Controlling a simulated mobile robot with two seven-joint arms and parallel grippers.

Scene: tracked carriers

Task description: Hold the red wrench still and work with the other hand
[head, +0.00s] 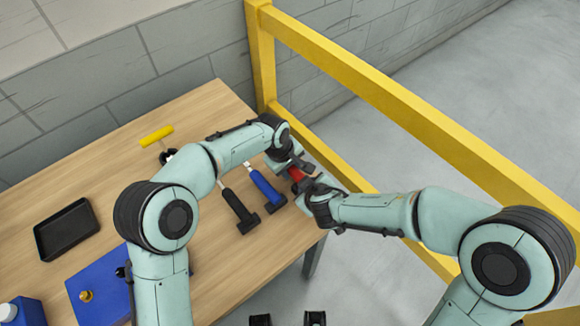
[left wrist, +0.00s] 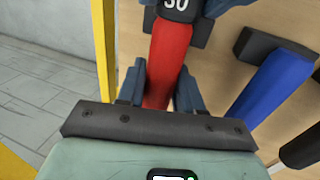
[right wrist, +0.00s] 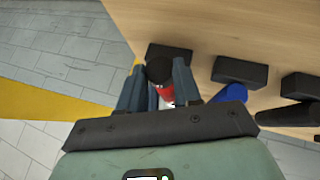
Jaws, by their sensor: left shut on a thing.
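The red wrench (head: 297,174) is at the table's right end, mostly covered by my two grippers. In the left wrist view its red handle (left wrist: 168,60) runs between my left gripper's fingers (left wrist: 160,85), which are shut on it. A black end piece marked 30 (left wrist: 178,6) shows at the top there. My right gripper (right wrist: 158,85) is at the wrench's black end (right wrist: 160,70), with a finger on each side. I cannot tell whether those fingers press on it. In the head view my left gripper (head: 290,160) and right gripper (head: 308,190) are close together.
A blue-handled wrench (head: 267,188) and a black-handled one (head: 238,207) lie beside the red one. A yellow-handled tool (head: 157,136), a black tray (head: 67,229) and a blue board (head: 100,293) are farther left.

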